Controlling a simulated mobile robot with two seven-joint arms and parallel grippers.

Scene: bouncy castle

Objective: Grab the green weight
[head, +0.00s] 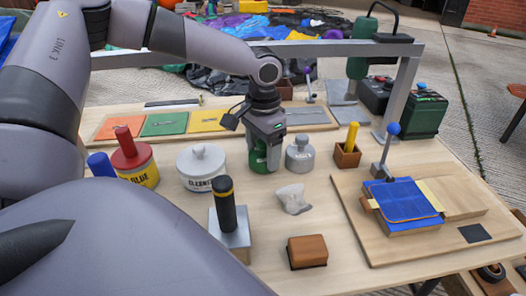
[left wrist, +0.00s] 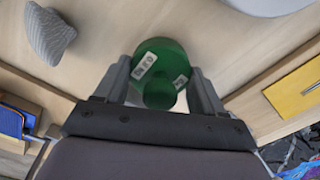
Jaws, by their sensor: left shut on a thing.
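The green weight (head: 259,160) stands on the wooden table under my left gripper in the head view. It is a dark green cylinder with a smaller knob on top and white labels, seen from above in the left wrist view (left wrist: 162,62). My left gripper (head: 266,150) points down over it. In the left wrist view its two fingers (left wrist: 160,80) lie on either side of the weight and are shut on it. The gripper hides the weight's upper part in the head view. My right gripper is not in view.
A grey weight (head: 299,156) stands close on the right. A white cleaner tin (head: 201,167) and a glue tin (head: 134,165) stand on the left. A crumpled grey cloth (head: 293,199), a black-handled block (head: 230,225) and a brown block (head: 307,252) lie nearer. A metal frame (head: 330,48) spans behind.

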